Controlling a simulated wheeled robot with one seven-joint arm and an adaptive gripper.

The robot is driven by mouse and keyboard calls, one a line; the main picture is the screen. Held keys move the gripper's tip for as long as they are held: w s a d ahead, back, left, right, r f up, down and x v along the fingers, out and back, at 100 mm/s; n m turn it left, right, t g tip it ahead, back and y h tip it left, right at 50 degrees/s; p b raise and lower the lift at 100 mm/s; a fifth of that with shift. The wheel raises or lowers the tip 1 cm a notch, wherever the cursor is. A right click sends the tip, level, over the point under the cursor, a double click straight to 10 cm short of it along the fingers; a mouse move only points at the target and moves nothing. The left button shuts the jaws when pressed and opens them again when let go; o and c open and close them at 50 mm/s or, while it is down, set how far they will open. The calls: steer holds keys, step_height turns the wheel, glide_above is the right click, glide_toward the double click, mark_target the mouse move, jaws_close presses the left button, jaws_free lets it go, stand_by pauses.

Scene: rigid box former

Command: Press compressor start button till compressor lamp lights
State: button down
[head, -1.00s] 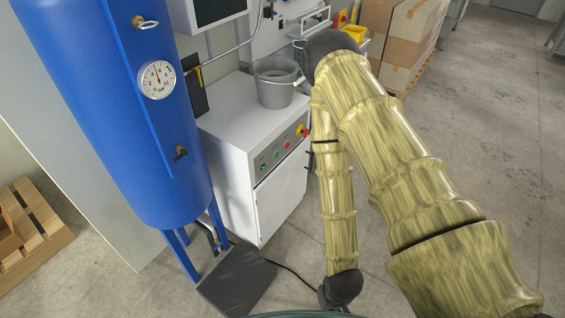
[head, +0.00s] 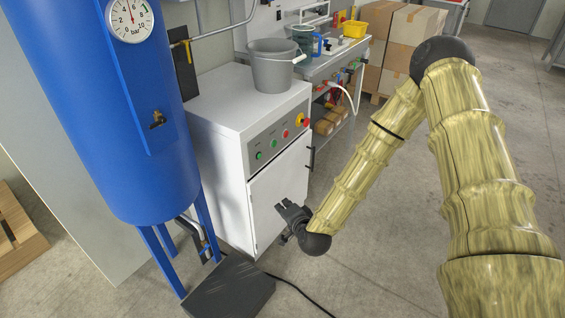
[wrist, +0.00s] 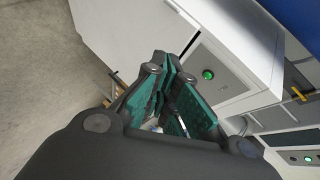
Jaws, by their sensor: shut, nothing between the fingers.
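The white compressor cabinet (head: 222,105) stands at centre in the head view. Its grey sloped panel carries a green button (head: 259,155), a darker green round fitting (head: 273,143), a red one (head: 285,134) and a red-and-yellow emergency stop (head: 302,120). The labels are too small to read, and I cannot tell which fitting is the lamp. My gripper (head: 290,213) is shut and empty, in front of the cabinet door, below the panel and apart from it. In the wrist view, a bright green fitting (wrist: 208,73) shows beyond my shut fingers (wrist: 160,68).
A blue tank (head: 110,110) with a pressure gauge (head: 132,20) stands left of the cabinet. A grey bucket (head: 272,70) sits on top. A dark plate (head: 228,287) with a cable lies on the floor. A workbench (head: 335,65) and cardboard boxes (head: 410,45) are behind.

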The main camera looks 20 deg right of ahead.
mark_target(274, 144)
steer(key=w+d+r+m+t+h+b, duration=0.3)
steer(key=w+d+r+m+t+b, duration=0.1)
steer(key=w, duration=0.5)
steer(key=d+r+m+b, duration=0.1)
steer(key=d+m+b, duration=0.1)
steer(key=d+b, duration=0.1)
steer(key=shift+w+d+r+m+t+h, duration=0.3)
steer(key=shift+w+r, duration=0.1)
steer(key=w+a+b, duration=0.1)
steer(key=w, duration=1.2)
steer(key=shift+a+b, duration=0.15)
steer(key=shift+b, duration=0.25)
